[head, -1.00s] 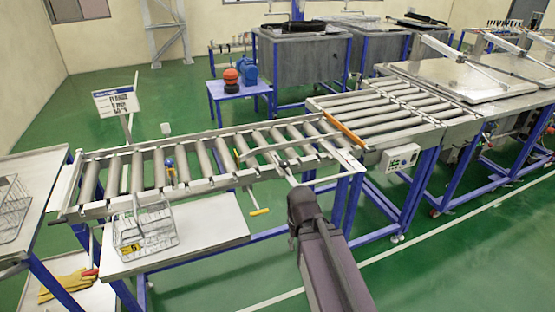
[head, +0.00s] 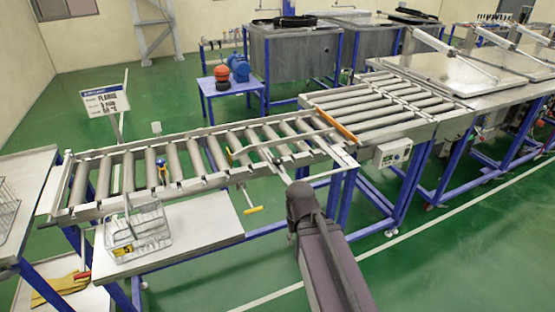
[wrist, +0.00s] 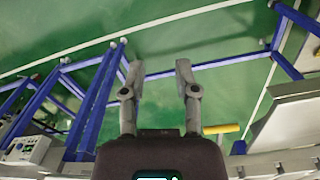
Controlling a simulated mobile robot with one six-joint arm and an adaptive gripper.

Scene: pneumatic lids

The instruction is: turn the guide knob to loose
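In the head view my arm hides the floor and part of the conveyor's near side.
A wire basket (head: 137,236) stands on a pale side table (head: 205,226) before the conveyor. A control box (head: 393,153) is mounted on the right. A sign (head: 106,100) stands behind the conveyor. Green floor is open at the lower right.

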